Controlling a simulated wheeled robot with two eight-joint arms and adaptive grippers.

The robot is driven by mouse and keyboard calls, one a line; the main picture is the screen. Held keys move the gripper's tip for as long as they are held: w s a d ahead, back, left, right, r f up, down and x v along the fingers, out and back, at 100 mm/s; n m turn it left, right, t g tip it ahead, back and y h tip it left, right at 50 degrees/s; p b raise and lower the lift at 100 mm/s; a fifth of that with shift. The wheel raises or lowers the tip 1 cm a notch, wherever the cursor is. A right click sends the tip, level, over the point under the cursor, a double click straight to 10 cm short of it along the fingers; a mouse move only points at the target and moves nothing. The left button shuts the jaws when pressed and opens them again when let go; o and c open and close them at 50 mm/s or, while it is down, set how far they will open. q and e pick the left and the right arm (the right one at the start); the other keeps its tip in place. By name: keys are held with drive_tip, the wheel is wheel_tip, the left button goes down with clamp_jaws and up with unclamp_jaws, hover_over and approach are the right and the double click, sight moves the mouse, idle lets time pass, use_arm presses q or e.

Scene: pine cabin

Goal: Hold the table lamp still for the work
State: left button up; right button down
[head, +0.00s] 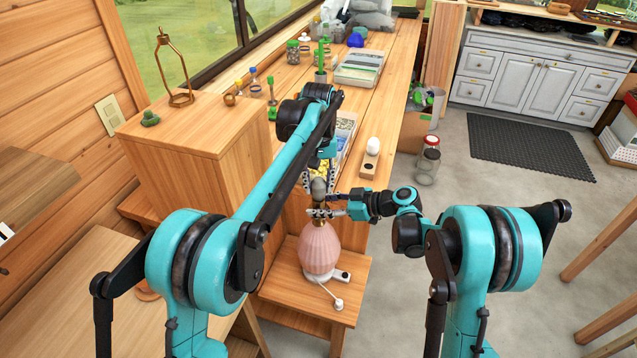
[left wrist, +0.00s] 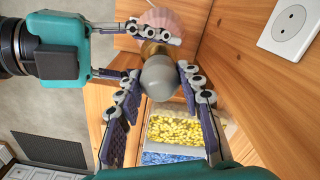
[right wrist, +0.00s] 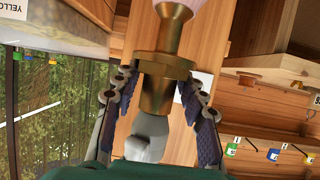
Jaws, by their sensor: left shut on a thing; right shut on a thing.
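The table lamp (head: 319,250) has a pink ribbed body and stands upright on a low wooden stand (head: 282,296). A brass socket (right wrist: 155,93) tops its neck, and a grey bulb (left wrist: 160,78) sits at the socket. My left gripper (head: 320,180) is shut on the bulb, with a finger on each side in the left wrist view (left wrist: 160,72). My right gripper (head: 318,205) comes in from the right and is shut on the brass socket, just below the bulb; its fingers flank the socket in the right wrist view (right wrist: 160,80). The fingers partly hide the socket.
A white bulb (head: 374,145) stands in a wooden block (head: 369,168) on the bench. A brass wire frame (head: 172,70) stands on the wooden cabinet (head: 195,135) at left. A tray of yellow and blue pieces (left wrist: 175,130) lies near the lamp. A white plug (head: 339,304) lies on the stand.

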use_arm(q)
drive_tip(key=n, duration=0.5)
drive_tip(key=shift+n, duration=0.4)
drive_tip(key=n, duration=0.7)
drive_tip(key=shift+n, duration=0.4)
drive_tip(key=shift+r, duration=3)
use_arm(e)
drive_tip(key=c, duration=0.8)
unclamp_jaws()
